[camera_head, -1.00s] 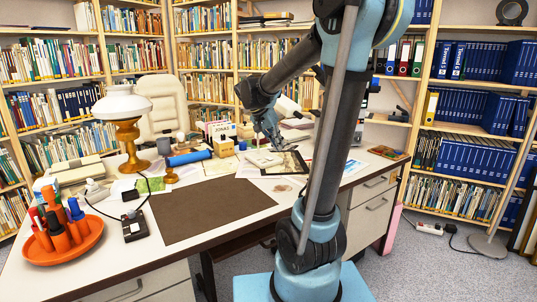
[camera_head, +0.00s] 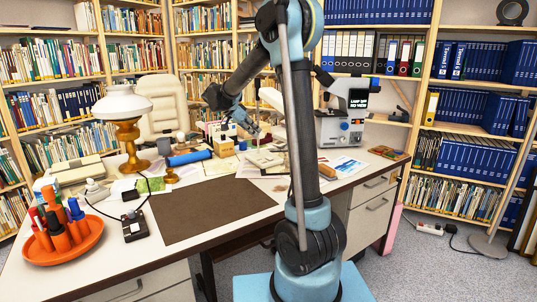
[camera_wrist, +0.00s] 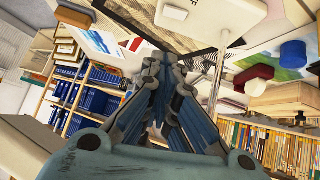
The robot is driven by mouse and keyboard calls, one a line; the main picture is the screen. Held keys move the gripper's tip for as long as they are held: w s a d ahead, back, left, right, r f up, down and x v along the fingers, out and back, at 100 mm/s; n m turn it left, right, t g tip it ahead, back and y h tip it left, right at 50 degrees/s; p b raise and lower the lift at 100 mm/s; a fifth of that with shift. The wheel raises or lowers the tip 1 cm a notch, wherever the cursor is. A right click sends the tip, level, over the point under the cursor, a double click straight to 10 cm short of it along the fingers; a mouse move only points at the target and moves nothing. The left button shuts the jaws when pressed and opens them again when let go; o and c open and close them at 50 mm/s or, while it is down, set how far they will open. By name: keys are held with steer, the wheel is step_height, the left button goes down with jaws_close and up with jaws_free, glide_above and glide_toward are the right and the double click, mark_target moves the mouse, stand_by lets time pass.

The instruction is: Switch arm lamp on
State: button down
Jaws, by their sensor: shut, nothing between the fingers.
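What looks like the arm lamp has a white tilted head (camera_head: 272,97) and a thin upright pole (camera_head: 257,88) at the back of the desk in the head view, partly hidden by my arm. In the wrist view, a white plate (camera_wrist: 210,14) with a thin pole (camera_wrist: 217,75) is probably its base. My gripper (camera_head: 254,130) is over the back of the desk, close to the pole and below the lamp head; contact cannot be told. In the wrist view my gripper (camera_wrist: 165,62) is shut and empty, left of the pole.
A brass lamp with a white shade (camera_head: 122,105) stands on the left of the desk (camera_head: 312,196). An orange tray (camera_head: 85,243) holds several markers. A white device (camera_head: 342,122) with a small screen starting "LAMP" stands back right. The brown mat (camera_head: 210,208) is clear.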

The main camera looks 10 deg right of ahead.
steer(key=shift+f, duration=0.1)
glide_above(269, 159)
steer(key=w, duration=0.1)
step_height(269, 159, down, 7)
steer(key=shift+d, duration=0.1)
step_height(269, 159, down, 2)
steer(key=shift+s+f, duration=0.1)
steer(key=shift+f, duration=0.05)
steer(key=shift+s+f, duration=0.15)
steer(key=shift+f, duration=0.6)
steer(key=shift+f, duration=0.3)
